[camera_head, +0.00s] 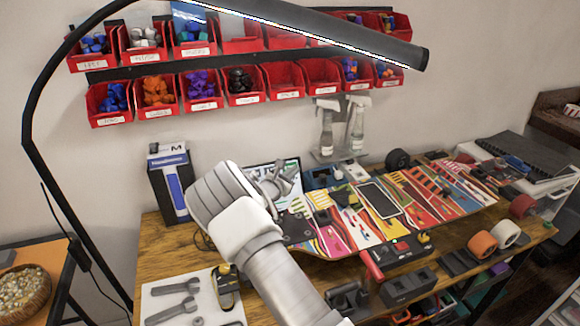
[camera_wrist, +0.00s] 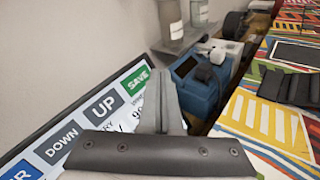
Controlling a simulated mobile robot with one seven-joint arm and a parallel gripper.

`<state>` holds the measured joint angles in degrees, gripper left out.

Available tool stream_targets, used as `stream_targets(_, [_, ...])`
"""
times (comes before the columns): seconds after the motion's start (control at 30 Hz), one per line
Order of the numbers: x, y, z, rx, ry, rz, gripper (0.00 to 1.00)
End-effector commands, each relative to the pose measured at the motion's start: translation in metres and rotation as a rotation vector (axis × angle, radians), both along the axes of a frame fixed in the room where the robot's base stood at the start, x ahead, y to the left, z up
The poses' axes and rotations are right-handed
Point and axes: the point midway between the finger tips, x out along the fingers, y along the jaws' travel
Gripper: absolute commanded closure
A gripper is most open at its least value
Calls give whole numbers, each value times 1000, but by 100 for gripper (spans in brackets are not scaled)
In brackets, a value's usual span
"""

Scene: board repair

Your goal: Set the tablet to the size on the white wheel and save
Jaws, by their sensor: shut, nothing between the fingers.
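The tablet (camera_head: 262,168) leans against the wall at the back of the workbench, partly hidden behind my gripper (camera_head: 284,178). In the wrist view the tablet's screen (camera_wrist: 62,118) shows a green SAVE button (camera_wrist: 137,82), grey UP (camera_wrist: 104,106) and DOWN (camera_wrist: 60,142) buttons, and a blue button at lower left. A reading on the screen is mostly hidden behind my fingers. My gripper (camera_wrist: 161,78) is shut and empty, with its tips close to the SAVE button; contact cannot be told. The white wheel (camera_head: 505,234) sits at the bench's front right; its size marking is unreadable.
Orange (camera_head: 482,245) and dark red (camera_head: 522,206) wheels flank the white wheel. A colourful skateboard deck (camera_head: 440,190) lies across the bench. A blue machine (camera_wrist: 200,85) stands right of the tablet. A black box (camera_head: 170,182) stands at left. A lamp (camera_head: 380,45) arches overhead.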

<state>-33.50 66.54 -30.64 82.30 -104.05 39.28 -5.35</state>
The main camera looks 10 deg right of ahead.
Motion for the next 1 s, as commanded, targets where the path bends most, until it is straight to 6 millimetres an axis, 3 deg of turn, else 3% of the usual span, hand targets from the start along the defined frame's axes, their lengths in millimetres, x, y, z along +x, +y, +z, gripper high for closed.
stream_targets(0.27, [-18, -4, 10, 0, -1, 0, 100])
stream_targets(0.87, [-19, -4, 10, 1, 0, -1, 100])
stream_targets(1.0, [-23, -13, 22, 39, -19, -39, 100])
